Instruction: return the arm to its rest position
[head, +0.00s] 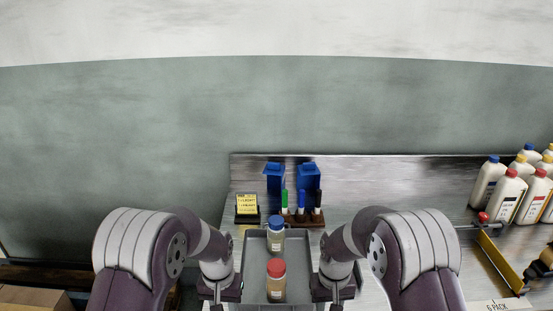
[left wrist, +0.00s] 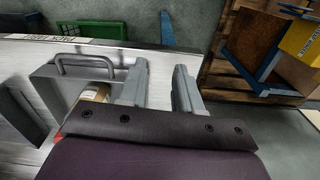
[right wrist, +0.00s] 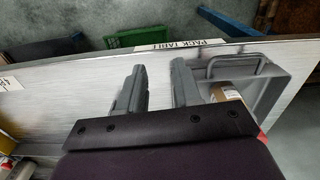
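My left arm comes in from the left in the head view and bends down beside a grey tray. My left gripper (left wrist: 158,88) shows in the left wrist view with its two fingers apart and nothing between them. My right arm mirrors it on the tray's right side. My right gripper (right wrist: 160,88) shows in the right wrist view, also with fingers apart and empty. In the head view the grey tray (head: 254,277) lies between the arms. In it stand a blue-capped bottle (head: 275,238) and a red-capped bottle (head: 276,285), both upright and apart from the grippers.
Behind the tray on the metal table (head: 390,178) are blue containers (head: 274,178), a pen holder (head: 303,218) and a yellow note block (head: 247,204). White bottles (head: 507,197) and a yellow-edged divider (head: 502,262) stand at right. The table between the pens and the white bottles is clear.

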